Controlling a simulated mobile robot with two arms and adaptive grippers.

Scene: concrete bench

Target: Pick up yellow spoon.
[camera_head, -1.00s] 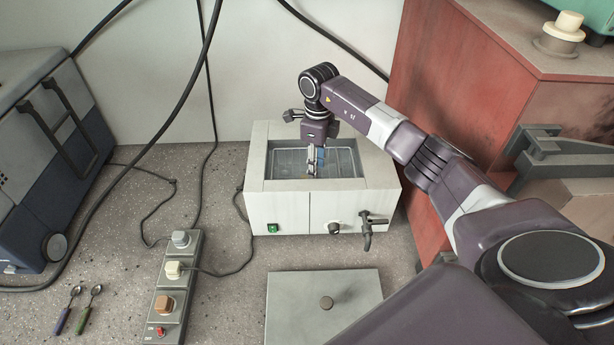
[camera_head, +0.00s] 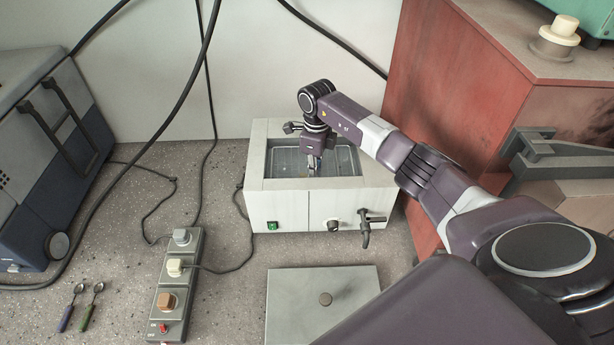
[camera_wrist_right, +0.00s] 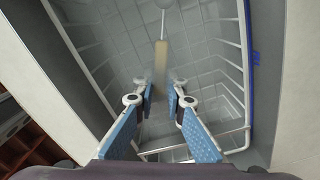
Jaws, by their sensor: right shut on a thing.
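The yellow spoon (camera_wrist_right: 161,58) lies inside a white wire basket (camera_wrist_right: 243,60) in the right wrist view, with its pale yellow handle pointing towards my fingers and its grey bowl at the top edge. My right gripper (camera_wrist_right: 160,88) is shut on the handle's near end, one blue-backed finger on each side. In the head view my right gripper (camera_head: 314,165) reaches down into the open basin of the white bath (camera_head: 280,208); the spoon is too small to make out there. My left gripper is not in view.
The basin's walls surround my right gripper closely. A grey lid (camera_head: 290,305) with a knob lies in front of the bath. A power strip (camera_head: 175,275) and two spoons (camera_head: 78,308) lie to the left. A red cabinet (camera_head: 460,110) stands to the right.

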